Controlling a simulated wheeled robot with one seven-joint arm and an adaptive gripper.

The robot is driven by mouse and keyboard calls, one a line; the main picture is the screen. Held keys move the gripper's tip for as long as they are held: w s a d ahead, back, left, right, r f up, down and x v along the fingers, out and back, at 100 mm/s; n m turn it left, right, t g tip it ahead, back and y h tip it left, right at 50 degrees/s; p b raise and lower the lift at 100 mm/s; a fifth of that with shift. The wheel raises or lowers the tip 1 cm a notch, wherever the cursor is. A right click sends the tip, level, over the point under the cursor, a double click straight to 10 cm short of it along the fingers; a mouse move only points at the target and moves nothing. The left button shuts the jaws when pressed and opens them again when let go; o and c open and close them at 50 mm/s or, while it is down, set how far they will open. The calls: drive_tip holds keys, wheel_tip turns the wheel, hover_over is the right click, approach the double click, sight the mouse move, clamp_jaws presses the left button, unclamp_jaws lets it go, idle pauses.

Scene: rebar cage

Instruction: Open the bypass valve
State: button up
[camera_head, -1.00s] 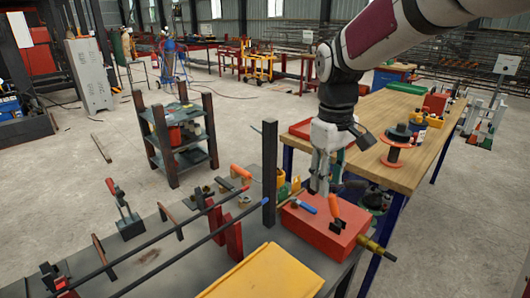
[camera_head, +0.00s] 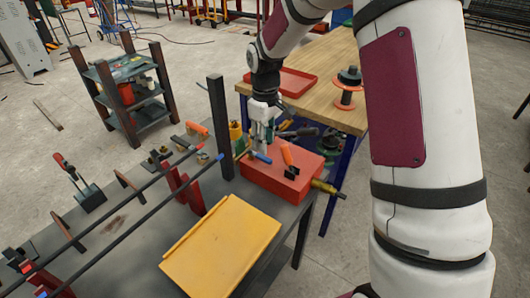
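No part is plainly marked as the bypass valve, and I cannot tell which one it is. A red box (camera_head: 270,181) sits on the dark bench. A blue-handled piece (camera_head: 262,157) and an orange-handled piece (camera_head: 287,156) with a black base are on its top. A brass-coloured cylinder (camera_head: 325,187) with a thin dark end sticks out at its right side. My gripper (camera_head: 262,146) points down over the back left of the red box, close to the blue-handled piece. Its fingertips are small here, and contact or finger gap cannot be made out.
A yellow panel (camera_head: 222,246) lies on the bench in front of the red box. A dark upright post (camera_head: 220,125) stands left of my gripper, with long dark bars to its left. A wooden table (camera_head: 330,75) with a red tray (camera_head: 284,81) is behind.

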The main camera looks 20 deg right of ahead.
sight(265, 158)
drive_tip(key=shift+f, duration=2.65)
clamp_jaws()
